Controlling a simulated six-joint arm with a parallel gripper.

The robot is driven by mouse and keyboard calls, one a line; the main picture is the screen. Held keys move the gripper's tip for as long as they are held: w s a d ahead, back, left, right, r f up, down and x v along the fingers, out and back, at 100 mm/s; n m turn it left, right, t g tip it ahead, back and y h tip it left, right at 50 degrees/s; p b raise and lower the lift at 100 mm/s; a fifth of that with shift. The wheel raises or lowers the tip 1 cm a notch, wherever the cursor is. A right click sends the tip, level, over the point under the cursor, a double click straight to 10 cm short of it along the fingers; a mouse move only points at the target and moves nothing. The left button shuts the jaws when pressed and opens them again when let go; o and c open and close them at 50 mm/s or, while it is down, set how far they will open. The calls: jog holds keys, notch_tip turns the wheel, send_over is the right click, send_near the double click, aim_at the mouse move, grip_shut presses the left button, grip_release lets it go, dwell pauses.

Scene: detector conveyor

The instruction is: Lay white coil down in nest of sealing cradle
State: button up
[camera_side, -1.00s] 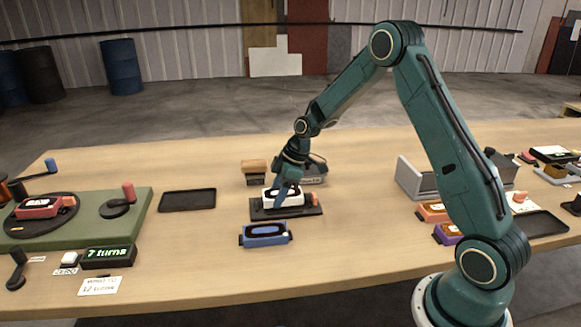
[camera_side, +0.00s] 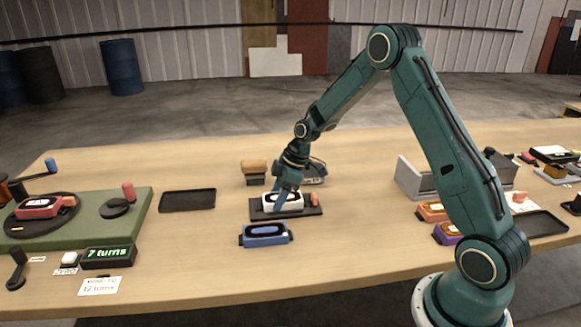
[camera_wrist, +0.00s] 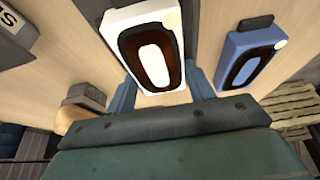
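The white coil (camera_side: 296,204), a white block with a dark oval ring, lies level in or just over the sealing cradle. In the wrist view the white coil (camera_wrist: 150,85) shows between my fingers. The sealing cradle (camera_side: 258,215) is a dark base with an orange part at its right end. My gripper (camera_side: 283,205) points down over it, one finger across the coil's front side. In the wrist view my gripper (camera_wrist: 163,88) has a finger against each long side. The nest is hidden under the coil, so I cannot tell if it is fully seated.
A blue coil (camera_side: 265,240) lies in front of the cradle. A brown-topped block (camera_side: 254,166) and a grey device (camera_side: 314,173) stand behind it. An empty black tray (camera_side: 188,200) and a green winding station (camera_side: 140,215) are left. Orange and purple coils lie right.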

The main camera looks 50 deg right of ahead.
aim_at(294, 196)
jog(key=shift+o, duration=0.3)
jog(key=shift+r, duration=0.55)
jog(key=v, duration=1.2)
jog(key=shift+a, duration=0.1)
